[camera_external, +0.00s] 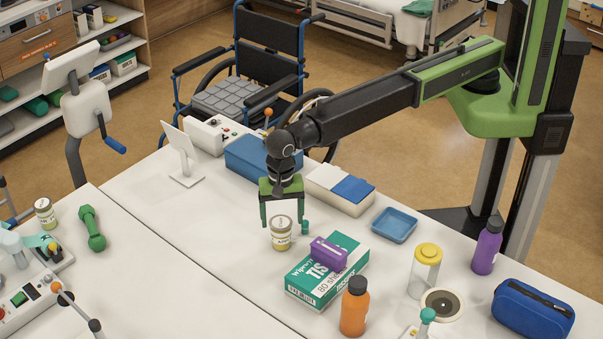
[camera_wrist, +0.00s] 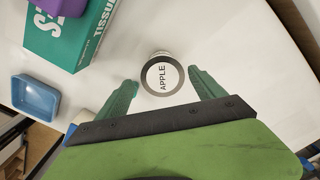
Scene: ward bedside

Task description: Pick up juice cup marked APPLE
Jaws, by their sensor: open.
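The juice cup marked APPLE (camera_wrist: 162,76) shows from above in the wrist view, with a white lid and a dark rim. In the external view the cup (camera_external: 281,236) stands upright on the white table, left of the tissue box. My gripper (camera_wrist: 163,88) is open and points down at the cup. Its green fingers are apart, one on each side in the wrist view, and the cup lies between and slightly beyond the fingertips. In the external view my gripper (camera_external: 283,226) is right above and around the cup's top; I cannot tell whether a finger touches it.
A green-and-white tissue box (camera_external: 325,280) with a purple item (camera_external: 328,254) on it stands close right of the cup. A blue tray (camera_external: 394,225) and an orange bottle (camera_external: 354,306) are further right. Another similar cup (camera_external: 46,213) stands far left. The table left of the cup is clear.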

